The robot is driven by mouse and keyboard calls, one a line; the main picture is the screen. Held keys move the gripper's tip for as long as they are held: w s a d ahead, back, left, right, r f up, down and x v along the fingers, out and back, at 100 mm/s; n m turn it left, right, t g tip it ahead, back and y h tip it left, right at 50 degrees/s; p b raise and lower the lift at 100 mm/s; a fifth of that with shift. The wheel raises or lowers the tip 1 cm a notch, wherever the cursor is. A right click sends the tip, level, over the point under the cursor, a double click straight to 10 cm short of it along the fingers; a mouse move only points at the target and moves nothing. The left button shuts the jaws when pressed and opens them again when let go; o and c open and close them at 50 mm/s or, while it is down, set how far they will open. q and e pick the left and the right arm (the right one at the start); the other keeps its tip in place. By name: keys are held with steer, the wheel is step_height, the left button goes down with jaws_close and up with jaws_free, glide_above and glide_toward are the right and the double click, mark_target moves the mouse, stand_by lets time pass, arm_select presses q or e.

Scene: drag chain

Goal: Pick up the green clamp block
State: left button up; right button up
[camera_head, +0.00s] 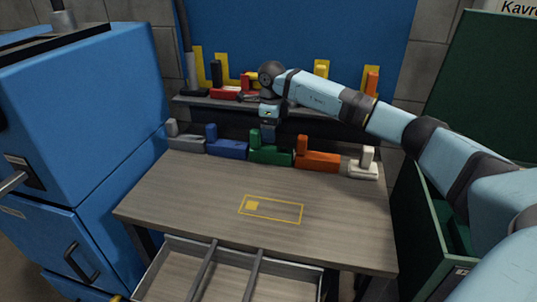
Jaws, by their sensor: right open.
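The green clamp block (272,153) stands at the back of the wooden table, in a row of clamp blocks, between a blue one and an orange one. It has a long low base and a raised part at its left end. My right gripper (269,137) is open and points down at the raised part from above. It partly covers the block, and I cannot tell whether the fingers touch it. My left gripper is not in view.
Blue (226,143), orange (318,157), grey (186,138) and white (364,165) blocks share the row. A shelf (202,102) with more blocks stands behind. A yellow outline (283,211) marks the clear tabletop (180,192). An open drawer (180,262) lies below the front edge.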

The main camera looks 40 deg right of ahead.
mark_target(270, 149)
step_height(270, 149, down, 8)
steer(key=shift+w+a+b, duration=0.1)
steer(key=shift+a+b, duration=0.05)
steer(key=shift+b, duration=0.2)
steer(key=c, duration=1)
steer(key=shift+r, duration=0.1)
steer(key=shift+c, duration=0.9)
steer(key=shift+r, duration=0.1)
